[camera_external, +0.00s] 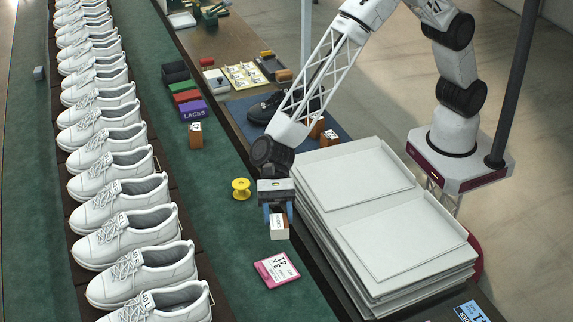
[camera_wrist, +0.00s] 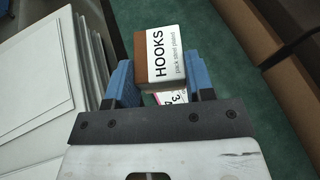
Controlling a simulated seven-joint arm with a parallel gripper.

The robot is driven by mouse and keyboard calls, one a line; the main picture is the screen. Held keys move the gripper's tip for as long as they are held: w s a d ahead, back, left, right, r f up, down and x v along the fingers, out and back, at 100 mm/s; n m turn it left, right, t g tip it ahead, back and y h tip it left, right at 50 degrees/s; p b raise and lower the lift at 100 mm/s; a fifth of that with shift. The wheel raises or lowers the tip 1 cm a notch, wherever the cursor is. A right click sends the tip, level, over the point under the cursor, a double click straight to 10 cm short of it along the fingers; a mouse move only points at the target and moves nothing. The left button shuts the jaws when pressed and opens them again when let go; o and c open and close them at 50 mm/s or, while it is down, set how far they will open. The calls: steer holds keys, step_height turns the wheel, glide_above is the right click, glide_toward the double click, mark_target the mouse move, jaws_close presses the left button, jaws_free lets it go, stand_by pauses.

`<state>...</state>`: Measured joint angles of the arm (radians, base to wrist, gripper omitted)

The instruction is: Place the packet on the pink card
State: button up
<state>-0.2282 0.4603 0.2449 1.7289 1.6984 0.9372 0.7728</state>
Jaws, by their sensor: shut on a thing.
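The packet (camera_external: 279,228) is a small brown and white block; its label reads "HOOKS" in the wrist view (camera_wrist: 164,58). My gripper (camera_external: 278,214) is shut on it, with the blue fingers on both sides of the packet in the wrist view (camera_wrist: 155,85). The pink card (camera_external: 277,269) lies on the green surface, below the packet in the external view. In the wrist view only a small part of the card (camera_wrist: 172,97) shows between my fingers; the rest is hidden. The packet appears above the surface, apart from the card; its exact height is unclear.
Stacked white trays (camera_external: 400,230) stand close to the right of my gripper. A yellow spool (camera_external: 241,188) is at its left. A row of white shoes (camera_external: 130,233) runs along the left. Another brown and white packet (camera_external: 195,135) stands farther back. Green surface around the card is clear.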

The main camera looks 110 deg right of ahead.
steer(key=shift+w+r+m+t, duration=0.2)
steer(key=shift+r+m+t, duration=0.05)
steer(key=shift+m+t, duration=0.15)
steer(key=shift+f, duration=0.15)
glide_above(277, 263)
steer(key=shift+t, duration=0.3)
steer(key=shift+f, duration=2.3)
steer(key=shift+f, duration=3.1)
steer(key=shift+f, duration=1.9)
steer(key=shift+f, duration=0.1)
